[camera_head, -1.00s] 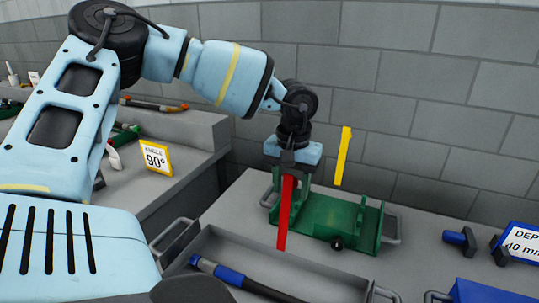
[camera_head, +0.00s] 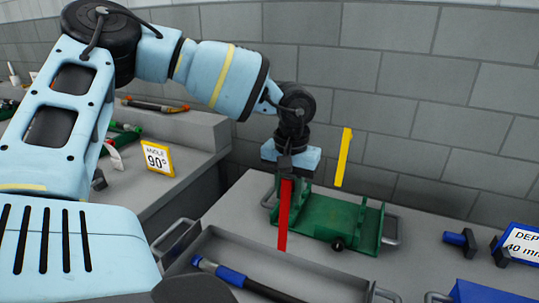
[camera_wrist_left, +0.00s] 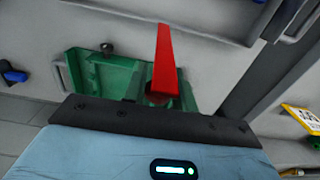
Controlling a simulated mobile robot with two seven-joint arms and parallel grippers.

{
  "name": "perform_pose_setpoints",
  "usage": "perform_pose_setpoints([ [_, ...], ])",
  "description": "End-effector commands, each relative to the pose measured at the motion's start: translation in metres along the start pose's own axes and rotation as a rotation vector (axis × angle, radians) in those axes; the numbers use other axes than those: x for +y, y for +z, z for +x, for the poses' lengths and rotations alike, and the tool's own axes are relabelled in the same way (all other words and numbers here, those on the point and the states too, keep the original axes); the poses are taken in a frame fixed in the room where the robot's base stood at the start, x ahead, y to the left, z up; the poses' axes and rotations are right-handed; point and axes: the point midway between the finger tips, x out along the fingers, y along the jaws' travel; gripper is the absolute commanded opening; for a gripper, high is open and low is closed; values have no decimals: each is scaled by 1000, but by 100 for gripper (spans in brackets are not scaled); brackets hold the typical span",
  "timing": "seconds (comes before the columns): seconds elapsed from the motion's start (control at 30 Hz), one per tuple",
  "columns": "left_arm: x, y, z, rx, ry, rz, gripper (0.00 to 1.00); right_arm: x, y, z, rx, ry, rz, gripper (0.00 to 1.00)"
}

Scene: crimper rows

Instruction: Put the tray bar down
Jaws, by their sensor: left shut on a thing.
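My left gripper (camera_head: 287,167) is over the back left of the bench, pointing down and shut on a red bar (camera_head: 284,215). The bar hangs in front of the green fixture (camera_head: 325,218), and its lower end overlaps the back rim of the grey tray (camera_head: 232,231) in the head view. I cannot tell whether it touches anything. In the left wrist view the red bar (camera_wrist_left: 166,65) sticks out past the gripper, with the green fixture (camera_wrist_left: 95,75) behind it. A bar with a blue sleeve (camera_head: 235,277) lies in the grey tray. My right gripper is out of view.
A yellow bar (camera_head: 343,157) shows upright above the green fixture; its support is unclear. An angle sign (camera_head: 157,157) stands on the left bench. Blue-and-black clamps (camera_head: 461,241) and a depth sign (camera_head: 521,247) are at right. Bare bench lies right of the fixture.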

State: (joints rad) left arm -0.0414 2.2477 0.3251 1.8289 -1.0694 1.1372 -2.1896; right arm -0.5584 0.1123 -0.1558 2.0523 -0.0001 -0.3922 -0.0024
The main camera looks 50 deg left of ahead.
Motion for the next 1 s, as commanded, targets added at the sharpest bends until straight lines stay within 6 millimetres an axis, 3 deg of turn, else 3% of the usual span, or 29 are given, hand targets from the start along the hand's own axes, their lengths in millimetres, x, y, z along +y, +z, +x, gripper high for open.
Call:
perform_pose_setpoints([
  [1.0, 0, 63, -1, -6, -1, 2, 16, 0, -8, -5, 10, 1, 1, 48],
])
